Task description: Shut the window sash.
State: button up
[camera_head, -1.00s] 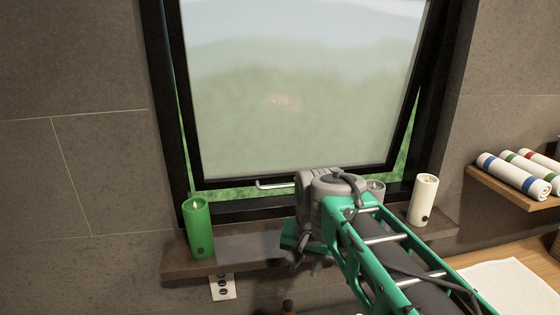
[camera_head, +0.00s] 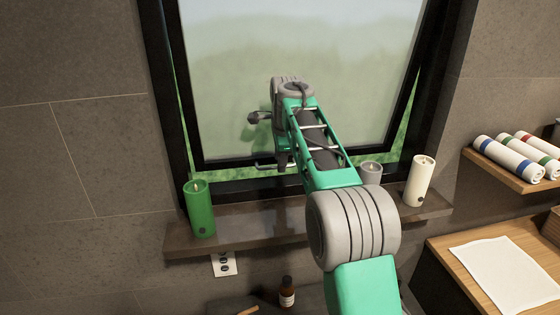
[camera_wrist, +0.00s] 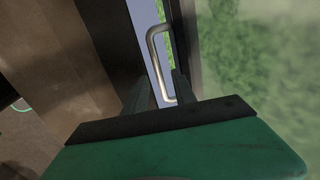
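The window sash (camera_head: 300,50) is a frosted pane in a black frame. It stands tilted open, with greenery showing in the gaps at its sides and bottom. Its pale metal bar handle (camera_head: 262,166) is at the middle of the bottom rail; it also shows in the wrist view (camera_wrist: 154,55). My gripper (camera_head: 284,164) points down at the bottom rail, by the handle's right part. In the wrist view my gripper (camera_wrist: 160,82) has its two fingers apart, with the handle's near end between or just beyond them. I cannot tell whether they touch it.
A green candle (camera_head: 201,212) stands on the left of the sill ledge (camera_head: 240,230), a white candle (camera_head: 421,182) on the right, and a grey cup (camera_head: 371,172) between. Rolled towels (camera_head: 510,158) lie on a right shelf. A small bottle (camera_head: 287,293) stands below.

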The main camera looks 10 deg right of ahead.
jog(key=shift+w+f, duration=0.15)
jog(key=shift+f, duration=0.25)
grip_shut()
jog(key=shift+a, duration=0.1)
dwell(1.1)
